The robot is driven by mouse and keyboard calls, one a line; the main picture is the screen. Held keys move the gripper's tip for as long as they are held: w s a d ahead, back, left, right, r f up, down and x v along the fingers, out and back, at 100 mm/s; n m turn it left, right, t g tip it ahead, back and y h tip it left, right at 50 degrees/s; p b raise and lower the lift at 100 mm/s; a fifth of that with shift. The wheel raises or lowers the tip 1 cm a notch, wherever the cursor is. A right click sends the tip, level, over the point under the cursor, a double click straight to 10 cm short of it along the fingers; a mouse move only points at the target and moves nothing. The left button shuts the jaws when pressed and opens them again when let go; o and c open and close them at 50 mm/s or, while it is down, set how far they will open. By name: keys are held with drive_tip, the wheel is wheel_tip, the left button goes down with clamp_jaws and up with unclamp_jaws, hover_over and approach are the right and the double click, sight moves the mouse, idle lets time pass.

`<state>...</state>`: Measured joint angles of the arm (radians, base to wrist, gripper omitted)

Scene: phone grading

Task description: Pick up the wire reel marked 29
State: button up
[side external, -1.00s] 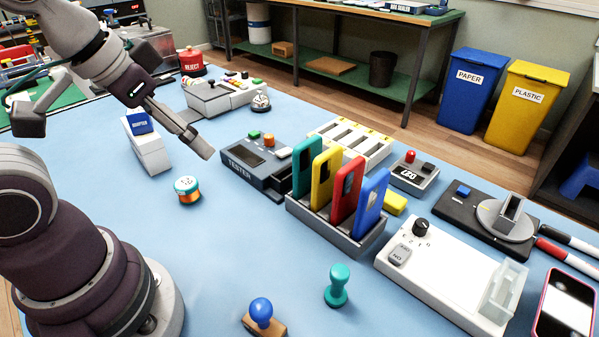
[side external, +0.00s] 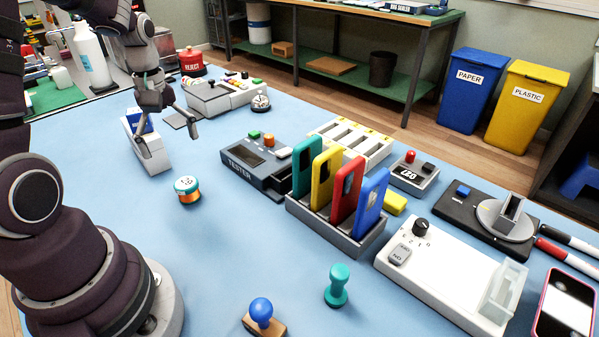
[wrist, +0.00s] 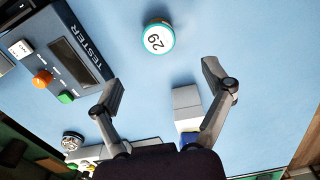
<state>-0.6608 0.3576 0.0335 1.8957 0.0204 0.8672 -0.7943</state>
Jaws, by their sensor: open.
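The wire reel marked 29 (side external: 187,189) stands upright on the blue table, with a white top, a teal rim and an orange winding. In the wrist view its label reads 29 and the reel (wrist: 158,39) lies beyond the fingertips, roughly between their lines. My gripper (side external: 168,146) is open and empty, above the table behind the reel and close to the white box with the blue top. In the wrist view my gripper's two fingers (wrist: 162,82) are spread wide, with bare table between them. The reel is apart from the fingers and fully in sight.
The white box (side external: 153,155) stands just behind the reel. The tester (side external: 256,165) and a rack (side external: 342,239) of several coloured phones are to the right. A teal stamp (side external: 337,287) and a blue-knobbed stamp (side external: 262,316) stand in front. The table around the reel is clear.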

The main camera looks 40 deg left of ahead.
sight(185, 182)
drive_tip(key=shift+n, duration=0.4)
drive_tip(key=f, duration=1.1)
drive_tip(key=shift+w+f, duration=0.1)
drive_tip(key=shift+w, duration=0.1)
drive_tip(key=c, duration=1.2)
